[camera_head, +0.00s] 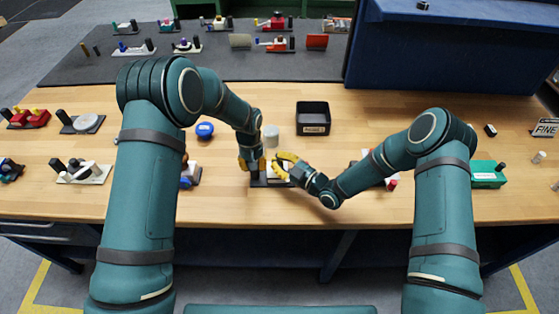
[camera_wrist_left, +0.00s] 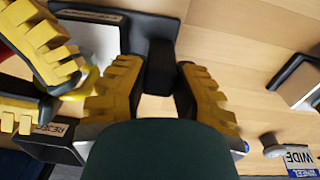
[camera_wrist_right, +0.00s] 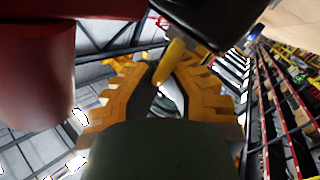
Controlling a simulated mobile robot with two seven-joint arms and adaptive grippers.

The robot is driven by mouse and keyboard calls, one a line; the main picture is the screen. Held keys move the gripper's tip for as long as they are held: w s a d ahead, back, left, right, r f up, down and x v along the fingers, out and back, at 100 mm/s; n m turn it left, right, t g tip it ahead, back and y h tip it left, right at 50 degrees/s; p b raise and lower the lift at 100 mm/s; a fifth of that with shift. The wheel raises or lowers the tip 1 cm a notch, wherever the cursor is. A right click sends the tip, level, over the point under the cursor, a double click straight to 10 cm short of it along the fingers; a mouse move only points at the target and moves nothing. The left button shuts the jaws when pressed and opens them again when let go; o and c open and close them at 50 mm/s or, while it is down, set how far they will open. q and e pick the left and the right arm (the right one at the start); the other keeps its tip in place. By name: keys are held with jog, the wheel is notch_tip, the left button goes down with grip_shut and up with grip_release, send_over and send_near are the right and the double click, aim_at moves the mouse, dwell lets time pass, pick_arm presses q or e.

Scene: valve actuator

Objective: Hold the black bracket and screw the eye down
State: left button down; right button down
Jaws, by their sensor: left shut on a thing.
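The black bracket (camera_head: 255,178) stands on a dark base at the front middle of the table. My left gripper (camera_head: 252,163) is shut on its upright black post (camera_wrist_left: 160,65), which shows between the yellow fingers in the left wrist view. Beside the post is a white block (camera_wrist_left: 97,40). My right gripper (camera_head: 280,165) is just right of the bracket; its fingers are parted. A yellow piece, probably the eye (camera_wrist_right: 170,62), shows near its fingertips in the right wrist view; I cannot tell whether they touch it. The eye's lower end is hidden.
A black labelled bin (camera_head: 313,117) and a grey cylinder (camera_head: 271,136) stand behind the grippers. A blue round object (camera_head: 205,130) is to the left. A green box (camera_head: 488,174) is at the right. A red cylinder (camera_wrist_right: 36,75) shows in the right wrist view.

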jog(key=shift+s+d+f, duration=0.1)
dwell(0.8)
jog(key=c, duration=1)
grip_release()
jog(key=shift+c, duration=0.2)
jog(key=v, duration=1.2)
